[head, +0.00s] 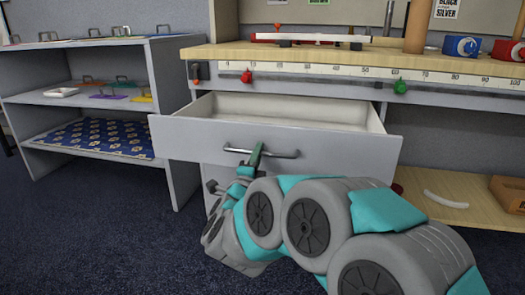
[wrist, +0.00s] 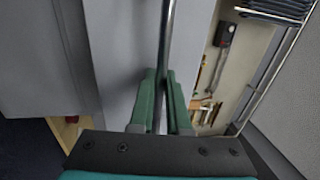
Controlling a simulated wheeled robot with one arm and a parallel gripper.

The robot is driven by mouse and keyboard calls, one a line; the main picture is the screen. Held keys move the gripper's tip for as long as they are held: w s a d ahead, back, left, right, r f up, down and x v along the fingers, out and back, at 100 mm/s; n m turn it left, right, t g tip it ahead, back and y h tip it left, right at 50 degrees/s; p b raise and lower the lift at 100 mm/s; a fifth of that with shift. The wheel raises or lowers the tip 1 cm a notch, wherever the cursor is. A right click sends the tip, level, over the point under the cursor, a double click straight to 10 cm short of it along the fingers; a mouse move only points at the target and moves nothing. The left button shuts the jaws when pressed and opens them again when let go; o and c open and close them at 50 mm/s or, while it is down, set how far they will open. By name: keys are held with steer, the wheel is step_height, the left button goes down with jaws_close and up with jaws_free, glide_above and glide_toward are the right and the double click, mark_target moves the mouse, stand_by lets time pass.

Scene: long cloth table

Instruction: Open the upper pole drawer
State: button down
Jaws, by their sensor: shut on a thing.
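The upper drawer (head: 290,150) is pulled out from under the workbench top, and its pale inside shows in the head view. Its front carries a horizontal metal bar handle (head: 285,154). In the wrist view my gripper's green fingers (wrist: 162,98) are closed on either side of the handle bar (wrist: 168,50). The part of the drawer I can see inside looks empty. My arm hides the lower right of the drawer front's surroundings.
The wooden workbench top (head: 220,52) above holds tools and tape rolls (head: 460,46). A grey shelf unit (head: 165,85) stands to the left. A lower wooden shelf (head: 470,215) with a white curved piece (head: 445,200) is at right. Dark carpet (head: 90,230) is clear at front left.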

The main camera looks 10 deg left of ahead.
steer(key=shift+s+f, duration=0.1)
steer(key=shift+s, duration=1.2)
steer(key=c, duration=0.9)
jaws_free()
steer(key=shift+s, duration=0.1)
steer(key=s, duration=0.3)
steer(key=s+f, duration=0.1)
steer(key=s, duration=0.3)
steer(key=shift+s+a+f, duration=0.2)
